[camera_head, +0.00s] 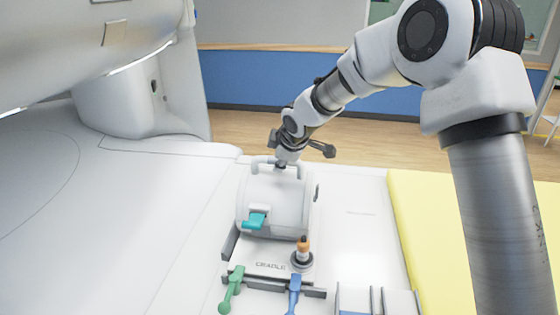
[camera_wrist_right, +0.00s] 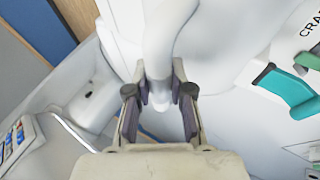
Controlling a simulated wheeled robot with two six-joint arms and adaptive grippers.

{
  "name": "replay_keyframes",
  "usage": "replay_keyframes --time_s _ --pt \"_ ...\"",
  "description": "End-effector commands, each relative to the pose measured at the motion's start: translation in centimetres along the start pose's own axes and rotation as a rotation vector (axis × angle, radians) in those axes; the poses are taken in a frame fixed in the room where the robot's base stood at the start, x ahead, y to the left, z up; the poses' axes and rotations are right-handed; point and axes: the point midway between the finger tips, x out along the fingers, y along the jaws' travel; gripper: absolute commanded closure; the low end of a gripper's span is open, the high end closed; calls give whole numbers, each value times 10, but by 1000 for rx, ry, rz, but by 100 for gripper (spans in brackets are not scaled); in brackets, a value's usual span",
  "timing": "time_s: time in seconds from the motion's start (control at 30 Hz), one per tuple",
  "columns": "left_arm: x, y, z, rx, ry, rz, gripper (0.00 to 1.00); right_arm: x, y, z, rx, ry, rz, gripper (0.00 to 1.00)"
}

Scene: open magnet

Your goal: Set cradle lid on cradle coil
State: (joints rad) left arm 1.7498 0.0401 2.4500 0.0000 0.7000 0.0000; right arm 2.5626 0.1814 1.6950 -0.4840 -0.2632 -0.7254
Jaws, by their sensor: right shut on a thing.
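The cradle lid (camera_head: 280,198) is a white curved shell with a handle bar on top and a teal latch (camera_head: 257,219) on its near side. It stands over the back of the cradle coil's base (camera_head: 250,255), which is marked CRADLE. I cannot tell whether the lid rests on the base or hangs just above it. My right gripper (camera_head: 283,163) is shut on the lid's handle. In the right wrist view, its fingers (camera_wrist_right: 160,90) close around the white handle bar (camera_wrist_right: 172,40), and the teal latch (camera_wrist_right: 285,92) shows at the right. My left gripper is not in view.
An orange-topped plug (camera_head: 302,256) stands at the base's front right. A green lever (camera_head: 231,289) and a blue lever (camera_head: 294,294) lie at its front edge. A yellow pad (camera_head: 460,240) is at the right. The magnet housing (camera_head: 80,35) overhangs the upper left. The white table left of the base is clear.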

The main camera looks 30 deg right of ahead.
Motion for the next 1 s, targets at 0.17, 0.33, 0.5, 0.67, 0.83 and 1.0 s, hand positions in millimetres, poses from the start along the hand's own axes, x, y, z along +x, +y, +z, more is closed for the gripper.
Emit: replay_keyframes --time_s 0.17,0.33,0.5,0.67,0.83,1.0 --pt "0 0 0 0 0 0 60 -1 1 -1 0 1 2 50" --pt "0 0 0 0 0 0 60 0 1 0 0 1 1 50" --pt "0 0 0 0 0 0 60 -8 1 0 0 1 1 50" --pt "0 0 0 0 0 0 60 -41 1 -1 -1 3 4 50" --pt "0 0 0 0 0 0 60 -86 1 -1 1 3 5 50" --pt "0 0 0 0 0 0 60 -115 1 0 1 2 3 50"
